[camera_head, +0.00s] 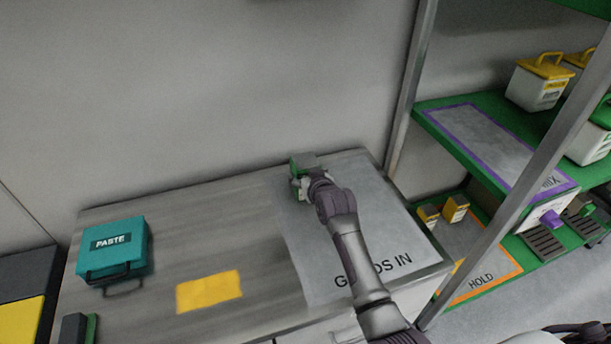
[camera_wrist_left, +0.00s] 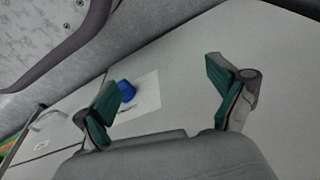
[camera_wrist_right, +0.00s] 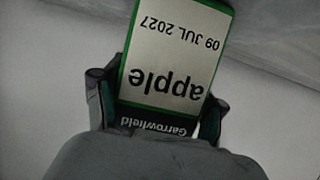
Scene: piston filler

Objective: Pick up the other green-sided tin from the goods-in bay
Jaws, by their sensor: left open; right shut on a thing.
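My right gripper (camera_head: 304,184) is at the far side of the grey goods-in bay (camera_head: 345,235). It is shut on a green-sided tin (camera_head: 303,160), which is partly hidden behind the fingers. In the right wrist view the tin's pale label (camera_wrist_right: 172,60) reads "apple", "09 JUL 2027" and "Garrowfield", upside down, between the fingers (camera_wrist_right: 160,112). I cannot tell whether the tin still touches the bay. No other tin shows in the bay. My left gripper (camera_wrist_left: 165,85) is open and empty in the left wrist view, and out of the head view.
A teal PASTE case (camera_head: 113,250) and a yellow patch (camera_head: 209,291) are on the bench's left. A dark, green-edged block (camera_head: 75,328) is at the near left. A shelf rack with a HOLD area (camera_head: 485,284) stands right. A blue object (camera_wrist_left: 127,91) shows below my left gripper.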

